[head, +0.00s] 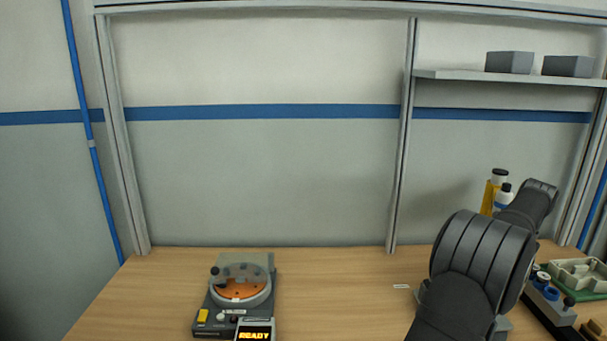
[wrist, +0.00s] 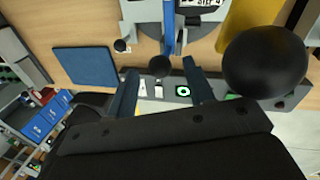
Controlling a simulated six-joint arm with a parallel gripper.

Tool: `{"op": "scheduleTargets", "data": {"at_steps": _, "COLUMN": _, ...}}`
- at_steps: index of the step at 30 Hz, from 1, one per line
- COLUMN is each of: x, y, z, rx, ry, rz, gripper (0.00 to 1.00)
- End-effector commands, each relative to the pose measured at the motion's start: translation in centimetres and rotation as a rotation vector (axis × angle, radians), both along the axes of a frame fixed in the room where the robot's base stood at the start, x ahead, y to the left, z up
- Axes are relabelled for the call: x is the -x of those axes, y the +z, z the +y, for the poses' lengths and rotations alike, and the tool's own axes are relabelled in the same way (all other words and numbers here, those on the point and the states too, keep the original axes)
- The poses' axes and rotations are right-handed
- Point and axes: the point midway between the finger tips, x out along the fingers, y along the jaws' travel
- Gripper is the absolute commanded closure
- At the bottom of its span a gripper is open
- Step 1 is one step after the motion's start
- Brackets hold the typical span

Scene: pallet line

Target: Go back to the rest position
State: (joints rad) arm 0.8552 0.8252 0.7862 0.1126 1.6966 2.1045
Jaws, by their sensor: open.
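My gripper (wrist: 160,68) shows in the wrist view with its two dark fingers spread apart and nothing between them. Beyond the fingers is a grey panel strip (wrist: 218,88) with white switches and a round green-ringed button. A small black ball knob lies in line with the gap between the fingertips; I cannot tell how far off it is. In the head view my dark arm rises at the right and its gripper is not clearly visible.
A grey device (head: 208,318) with an orange disc and a READY display stands on the wooden table (head: 330,290). Yellow and white containers (head: 488,198) stand behind my arm. A pale green tray (head: 585,272) is at right. The wrist view shows a blue mat (wrist: 85,66) and a large black ball (wrist: 265,62).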

Motion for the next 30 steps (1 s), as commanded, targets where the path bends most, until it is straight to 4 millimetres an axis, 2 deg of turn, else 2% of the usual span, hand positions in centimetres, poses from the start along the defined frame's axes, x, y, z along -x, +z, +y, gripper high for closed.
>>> {"op": "scheduleTargets", "data": {"at_steps": 6, "x": -0.2, "y": 3.9, "z": -0.8, "rx": 0.002, "ry": 0.0, "rz": -0.001, "gripper": 0.52}}
{"op": "scheduleTargets", "data": {"at_steps": 16, "x": -0.3, "y": 7.9, "z": -1.6, "rx": 0.001, "ry": 0.001, "rz": -0.001, "gripper": 0.52}}
{"op": "scheduleTargets", "data": {"at_steps": 24, "x": -0.1, "y": 4.6, "z": -0.8, "rx": -0.003, "ry": 0.0, "rz": 0.002, "gripper": 0.52}}
{"op": "scheduleTargets", "data": {"at_steps": 30, "x": 0.0, "y": 1.2, "z": -0.2, "rx": -0.004, "ry": 0.0, "rz": 0.003, "gripper": 0.52}}
